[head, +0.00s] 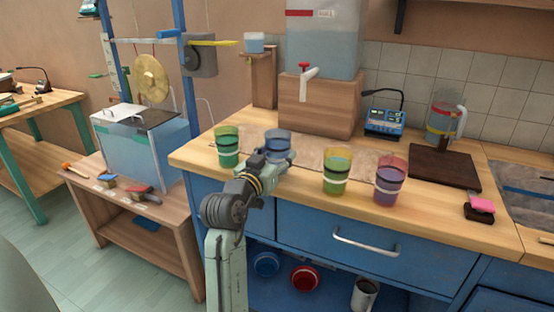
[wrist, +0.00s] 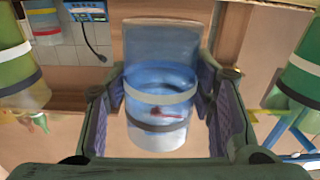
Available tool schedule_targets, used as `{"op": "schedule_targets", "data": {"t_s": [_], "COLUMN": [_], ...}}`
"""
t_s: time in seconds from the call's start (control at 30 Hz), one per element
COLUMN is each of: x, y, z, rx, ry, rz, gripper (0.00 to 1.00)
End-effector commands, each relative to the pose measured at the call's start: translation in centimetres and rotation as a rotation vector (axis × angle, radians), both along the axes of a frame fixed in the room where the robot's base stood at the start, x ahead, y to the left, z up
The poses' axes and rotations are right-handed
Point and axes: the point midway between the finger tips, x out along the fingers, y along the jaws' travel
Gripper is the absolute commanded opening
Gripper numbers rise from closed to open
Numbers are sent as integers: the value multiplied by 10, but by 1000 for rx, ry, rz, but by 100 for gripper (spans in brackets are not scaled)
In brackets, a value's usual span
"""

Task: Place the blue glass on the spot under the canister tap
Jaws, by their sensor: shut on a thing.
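The blue glass (head: 278,141) is at the counter's front left, between the green glass and the yellow-green glass. My gripper (head: 276,158) is shut on it. In the wrist view the blue glass (wrist: 160,105), with a white band and a dark band, stands between the two fingers. The canister (head: 322,40) is clear, with a red-topped white tap (head: 307,72), and stands on a wooden block (head: 315,108) behind the glass. The spot under the tap is not clearly distinguishable. I cannot tell whether the glass touches the counter.
A green glass (head: 228,146) stands left of my gripper. A yellow-green glass (head: 337,171) and a purple glass (head: 390,178) stand to the right. A blue meter (head: 384,121), a jug (head: 442,117) and a dark board (head: 445,166) are farther right.

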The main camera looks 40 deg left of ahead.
Motion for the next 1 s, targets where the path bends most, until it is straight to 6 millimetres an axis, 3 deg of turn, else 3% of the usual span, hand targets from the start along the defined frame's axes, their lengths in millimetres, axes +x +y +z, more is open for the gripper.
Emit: {"op": "schedule_targets", "data": {"t_s": [0.13,0.5,0.53,0.8,1.0], "x": [-1,0,0,0,0], "y": [0,-1,0,0,0], "z": [-17,-24,-22,-22,-22], "rx": [-2,0,0,0,0], "ry": [1,-1,0,1,1], "rz": [1,-1,-1,0,0], "gripper": [8,8,52,70,70]}}
